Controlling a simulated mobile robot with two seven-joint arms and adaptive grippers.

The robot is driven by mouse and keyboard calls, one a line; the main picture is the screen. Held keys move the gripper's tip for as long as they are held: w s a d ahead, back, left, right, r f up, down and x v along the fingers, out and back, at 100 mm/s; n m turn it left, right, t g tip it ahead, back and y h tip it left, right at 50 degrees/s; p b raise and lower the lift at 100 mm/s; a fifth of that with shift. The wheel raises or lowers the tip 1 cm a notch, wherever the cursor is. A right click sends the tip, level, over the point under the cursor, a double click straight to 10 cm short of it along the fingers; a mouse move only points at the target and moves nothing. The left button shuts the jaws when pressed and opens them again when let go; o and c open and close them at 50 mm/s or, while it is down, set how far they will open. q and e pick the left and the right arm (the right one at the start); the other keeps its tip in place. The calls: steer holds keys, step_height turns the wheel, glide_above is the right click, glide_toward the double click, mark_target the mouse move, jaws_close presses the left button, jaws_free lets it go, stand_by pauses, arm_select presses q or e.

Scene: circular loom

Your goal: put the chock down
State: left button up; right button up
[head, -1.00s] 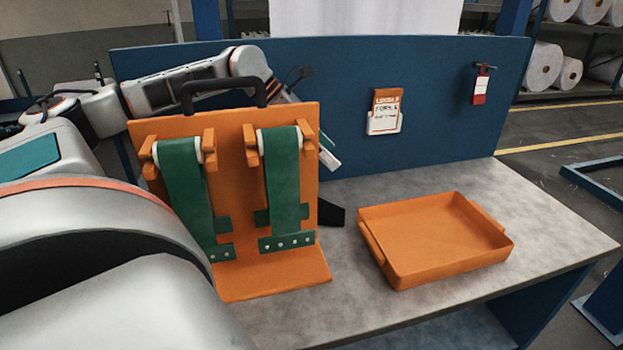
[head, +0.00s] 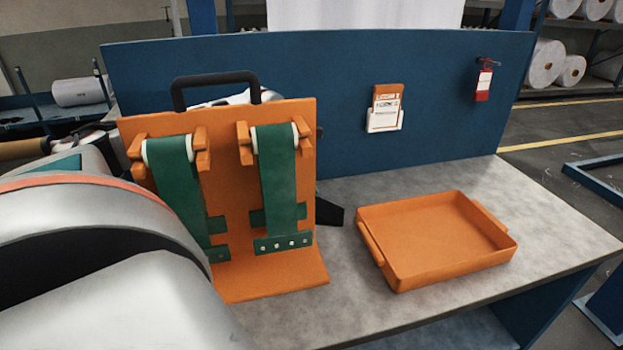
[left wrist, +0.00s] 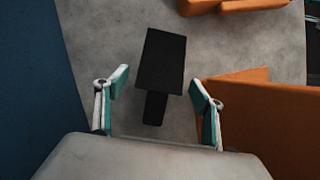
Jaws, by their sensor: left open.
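The black chock (left wrist: 163,62) lies on the grey bench in the left wrist view, with a narrower dark part (left wrist: 155,107) toward my gripper. In the head view a dark wedge-shaped end of the chock (head: 329,212) shows past the right edge of the orange stand; the stand hides the rest. My left gripper (left wrist: 160,88) is open, its teal-padded fingers on either side of the chock with visible gaps. In the head view the stand hides this gripper. My right gripper is not in view.
The orange stand (head: 225,190) with green straps and a black handle stands left on the bench (head: 345,290). An orange tray (head: 437,235) sits to the right, empty. A blue back panel (head: 420,65) closes the rear, with a card holder and red tag. Bench between stand and tray is clear.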

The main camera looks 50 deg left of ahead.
arm_select(q)
steer(key=shift+w+d+f, duration=0.1)
steer(key=shift+d+f, duration=0.05)
steer(key=shift+f, duration=0.25)
steer(key=c, duration=1.6)
steer(key=shift+r, duration=0.1)
